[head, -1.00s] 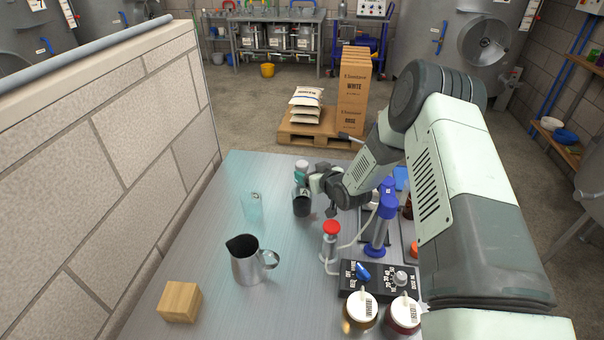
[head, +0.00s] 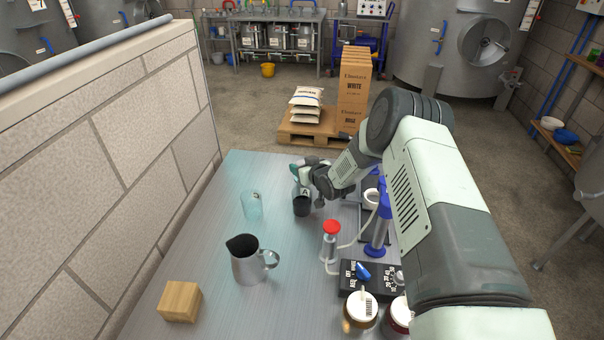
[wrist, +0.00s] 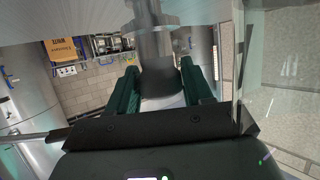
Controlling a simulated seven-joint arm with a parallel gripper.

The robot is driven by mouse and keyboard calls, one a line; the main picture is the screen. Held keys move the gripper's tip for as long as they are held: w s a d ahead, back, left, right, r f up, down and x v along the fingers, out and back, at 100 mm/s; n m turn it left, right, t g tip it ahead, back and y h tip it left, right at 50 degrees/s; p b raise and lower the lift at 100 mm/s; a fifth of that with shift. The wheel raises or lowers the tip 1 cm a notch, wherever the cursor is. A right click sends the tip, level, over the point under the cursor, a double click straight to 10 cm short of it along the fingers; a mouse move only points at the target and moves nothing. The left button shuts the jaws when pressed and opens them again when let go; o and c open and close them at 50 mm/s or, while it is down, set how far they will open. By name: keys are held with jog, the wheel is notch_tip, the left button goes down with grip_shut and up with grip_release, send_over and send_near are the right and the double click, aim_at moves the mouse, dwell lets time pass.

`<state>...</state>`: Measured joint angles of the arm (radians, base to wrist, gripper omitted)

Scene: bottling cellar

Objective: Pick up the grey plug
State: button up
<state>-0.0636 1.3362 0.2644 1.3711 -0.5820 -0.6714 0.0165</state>
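A dark grey cylindrical piece (head: 302,206), which I take to be the grey plug, stands on the steel table with a paler upper part. My gripper (head: 304,178) is at its upper part, coming in from the right. In the wrist view, the grey piece (wrist: 158,82) lies between the two green fingers of my gripper (wrist: 160,85), with a pale end towards the palm. The fingers are apart, one on each side of it. Whether they touch it is not clear. The fingers hide part of its upper end in the head view.
A clear glass (head: 252,206) stands just left of the piece; it also shows large in the wrist view (wrist: 282,85). A steel pitcher (head: 248,262), wooden block (head: 180,302), red-topped stand (head: 330,240) and control box (head: 372,280) are nearer. Jars (head: 360,312) stand in front.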

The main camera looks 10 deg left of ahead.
jog(key=c, duration=0.5)
